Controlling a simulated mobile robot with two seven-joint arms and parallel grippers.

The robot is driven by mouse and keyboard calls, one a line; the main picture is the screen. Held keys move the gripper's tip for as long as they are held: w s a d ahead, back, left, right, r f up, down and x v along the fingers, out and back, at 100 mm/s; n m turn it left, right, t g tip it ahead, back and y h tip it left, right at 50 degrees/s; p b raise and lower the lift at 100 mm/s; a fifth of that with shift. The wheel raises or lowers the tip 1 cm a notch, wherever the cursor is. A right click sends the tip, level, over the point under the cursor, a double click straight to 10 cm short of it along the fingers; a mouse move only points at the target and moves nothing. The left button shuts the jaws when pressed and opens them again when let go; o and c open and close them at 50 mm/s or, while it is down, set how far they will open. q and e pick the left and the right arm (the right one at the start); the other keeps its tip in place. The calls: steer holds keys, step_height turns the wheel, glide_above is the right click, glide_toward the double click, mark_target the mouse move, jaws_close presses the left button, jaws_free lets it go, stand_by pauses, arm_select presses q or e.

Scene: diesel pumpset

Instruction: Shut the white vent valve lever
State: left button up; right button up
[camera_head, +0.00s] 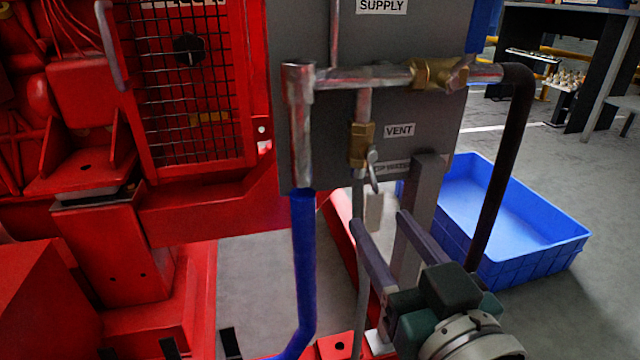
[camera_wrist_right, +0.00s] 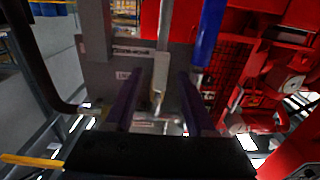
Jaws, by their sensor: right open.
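The vent valve (camera_head: 362,145) is a brass body on a vertical pipe, left of the "VENT" label on a grey panel. Its pale lever (camera_head: 373,172) hangs down at the valve's lower right, slightly tilted. My right gripper (camera_head: 377,218) is below the lever, fingers parted and pointing up toward it, with nothing held. In the right wrist view, a pale narrow piece (camera_wrist_right: 157,102) shows between the two dark fingers; whether it is the lever or a pale part below it is unclear. No contact is visible. My left gripper is not in view.
A grey post (camera_head: 420,195) stands just right of the lever. A blue hose (camera_head: 303,260) runs down on the left, and a dark hose (camera_head: 505,150) on the right. A blue crate (camera_head: 540,262) is on the floor at right. Red machinery (camera_head: 90,170) fills the left.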

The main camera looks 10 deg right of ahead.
mark_target(375, 216)
steer(key=shift+w+a+b, duration=0.1)
steer(key=shift+w+b, duration=0.45)
steer(key=shift+w, duration=1.35)
jaws_close()
